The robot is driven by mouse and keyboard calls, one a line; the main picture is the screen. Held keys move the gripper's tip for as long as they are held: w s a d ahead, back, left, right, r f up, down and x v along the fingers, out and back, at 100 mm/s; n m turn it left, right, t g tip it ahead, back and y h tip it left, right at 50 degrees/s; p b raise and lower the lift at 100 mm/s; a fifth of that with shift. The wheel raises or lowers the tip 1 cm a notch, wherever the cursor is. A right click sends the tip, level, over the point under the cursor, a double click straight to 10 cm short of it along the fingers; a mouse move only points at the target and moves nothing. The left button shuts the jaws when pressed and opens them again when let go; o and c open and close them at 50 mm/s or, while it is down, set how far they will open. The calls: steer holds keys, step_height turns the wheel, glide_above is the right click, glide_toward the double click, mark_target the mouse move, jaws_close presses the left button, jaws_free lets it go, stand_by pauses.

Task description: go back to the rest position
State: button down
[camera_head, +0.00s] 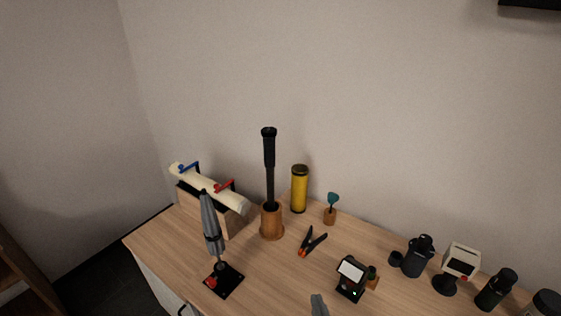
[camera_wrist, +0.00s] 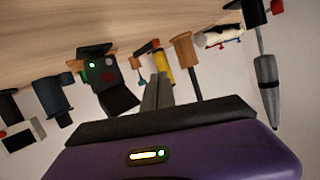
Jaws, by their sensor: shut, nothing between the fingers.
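My gripper (camera_head: 319,303) shows as a grey tip at the bottom edge of the head view, in front of the table. In the wrist view its grey fingers (camera_wrist: 157,90) are together with nothing held between them. They appear above the wood surface's items, clear of contact as far as I can tell. The wooden table (camera_head: 275,275) carries several items. Nearest the gripper in the head view is a small black device with a white lit panel (camera_head: 352,271), to its upper right.
A grey folded umbrella-like item (camera_head: 212,230) stands left on a black base. Behind are a black rod in a wooden holder (camera_head: 271,222), a yellow cylinder (camera_head: 299,190) and a clamp (camera_head: 312,242). A white-headed device (camera_head: 460,261) and black bottles stand right. Bare wood shows front-centre.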

steer(key=s+d+r, duration=0.3)
steer(key=s, duration=0.8)
steer(key=s+d+r, duration=0.4)
steer(key=s, duration=0.7)
steer(key=s+d+r+h, duration=0.1)
steer(key=s+d+r, duration=0.2)
steer(key=s, duration=0.9)
steer(key=shift+d+r+n, duration=0.3)
steer(key=shift+d+r, duration=0.1)
steer(key=shift+r, duration=0.25)
steer(key=shift+s, duration=0.1)
